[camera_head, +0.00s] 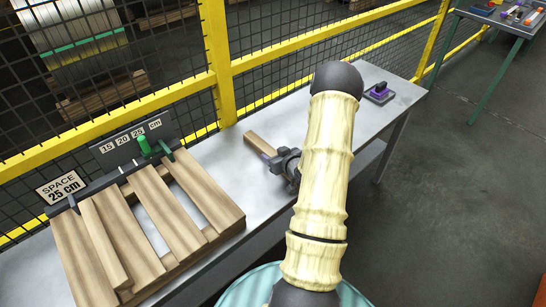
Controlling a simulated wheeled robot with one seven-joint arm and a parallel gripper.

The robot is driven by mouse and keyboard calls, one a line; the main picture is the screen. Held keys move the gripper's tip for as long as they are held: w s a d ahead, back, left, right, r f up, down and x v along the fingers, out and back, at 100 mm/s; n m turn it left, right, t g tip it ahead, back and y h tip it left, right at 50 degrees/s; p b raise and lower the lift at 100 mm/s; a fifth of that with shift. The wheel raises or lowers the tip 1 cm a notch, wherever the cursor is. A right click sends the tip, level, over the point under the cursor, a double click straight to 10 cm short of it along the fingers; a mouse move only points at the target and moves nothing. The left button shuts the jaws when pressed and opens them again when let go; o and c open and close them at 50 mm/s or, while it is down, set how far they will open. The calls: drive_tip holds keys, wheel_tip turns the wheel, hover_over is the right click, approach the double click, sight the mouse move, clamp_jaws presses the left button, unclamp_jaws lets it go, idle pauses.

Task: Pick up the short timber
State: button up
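A short brown timber (260,143) lies on the grey steel table (222,150), near the fence side. My gripper (269,160) is at the near right end of this timber, low over the table. Its dark body and my pale arm cover part of the view there. Whether the fingers are around the timber or only beside it cannot be told, nor whether they are open or shut.
A slatted timber pallet (205,190) with a green-handled stop (145,146) and "SPACE 25 cm" sign (62,187) fills the table's left. A purple-topped item (380,91) sits at the right end. A yellow-railed mesh fence (290,50) runs behind.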

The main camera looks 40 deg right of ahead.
drive_tip(key=c, duration=0.9)
drive_tip(key=shift+o, duration=0.2)
wheel_tip(320, 180, up, 10)
